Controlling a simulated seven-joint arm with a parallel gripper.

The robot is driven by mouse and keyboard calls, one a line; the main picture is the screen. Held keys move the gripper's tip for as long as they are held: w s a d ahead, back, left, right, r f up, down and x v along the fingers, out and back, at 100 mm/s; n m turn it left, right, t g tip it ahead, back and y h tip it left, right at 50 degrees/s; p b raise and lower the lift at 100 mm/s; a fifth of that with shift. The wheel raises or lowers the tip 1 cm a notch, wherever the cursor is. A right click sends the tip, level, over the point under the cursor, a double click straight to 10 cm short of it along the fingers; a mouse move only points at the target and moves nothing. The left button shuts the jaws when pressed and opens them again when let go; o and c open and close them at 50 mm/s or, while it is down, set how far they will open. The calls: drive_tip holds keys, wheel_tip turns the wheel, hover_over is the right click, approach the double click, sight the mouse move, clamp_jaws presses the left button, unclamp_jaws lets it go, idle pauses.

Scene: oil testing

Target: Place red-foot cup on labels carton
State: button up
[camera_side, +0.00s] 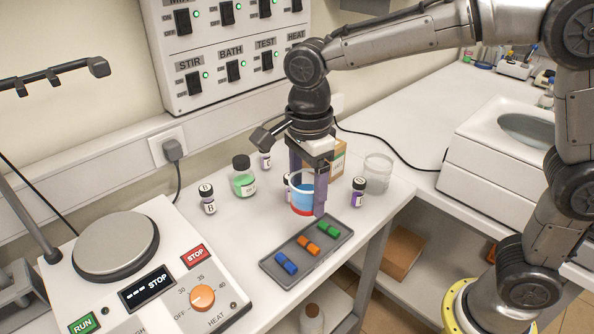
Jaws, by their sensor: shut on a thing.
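The red-foot cup (301,198) is clear, with blue liquid inside and a red base. It stands upright between the fingers of my gripper (307,190), which points down and is shut on it. One finger covers the cup's right side. I cannot tell whether the cup's base touches the bench. The labels carton (339,159) is a brown cardboard box just behind and to the right of my gripper. The gripper hides much of the carton, including most of its top.
A dark tray (268,263) with blue, orange and green pieces lies in front of the cup. A purple vial (358,192) and an empty clear beaker (378,170) stand to the right. A green-filled bottle (243,180) and a vial (207,199) stand to the left.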

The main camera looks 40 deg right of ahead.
drive_tip(key=w+d+r+m, duration=0.25)
drive_tip(key=d+r, duration=0.25)
drive_tip(key=d, duration=0.5)
drive_tip(key=w+d+r+m, duration=0.1)
drive_tip(key=d+r+m, duration=0.35)
drive_tip(key=d, duration=0.55)
drive_tip(key=w+f, duration=0.2)
drive_tip(key=w, duration=0.2)
drive_tip(key=w+d+f, duration=0.1)
drive_tip(key=w+f, duration=0.2)
drive_tip(key=w, duration=0.1)
drive_tip(key=w+d+f, duration=0.1)
drive_tip(key=w+f, duration=0.2)
drive_tip(key=w, duration=0.1)
drive_tip(key=shift+w+d, duration=0.15)
drive_tip(key=shift+w, duration=0.25)
drive_tip(key=shift+w+f, duration=0.35)
drive_tip(key=shift+f, duration=0.85)
drive_tip(key=shift+w+f, duration=0.15)
drive_tip(key=shift+f, duration=0.8)
drive_tip(key=shift+f, duration=0.15)
drive_tip(key=o, duration=1.4)
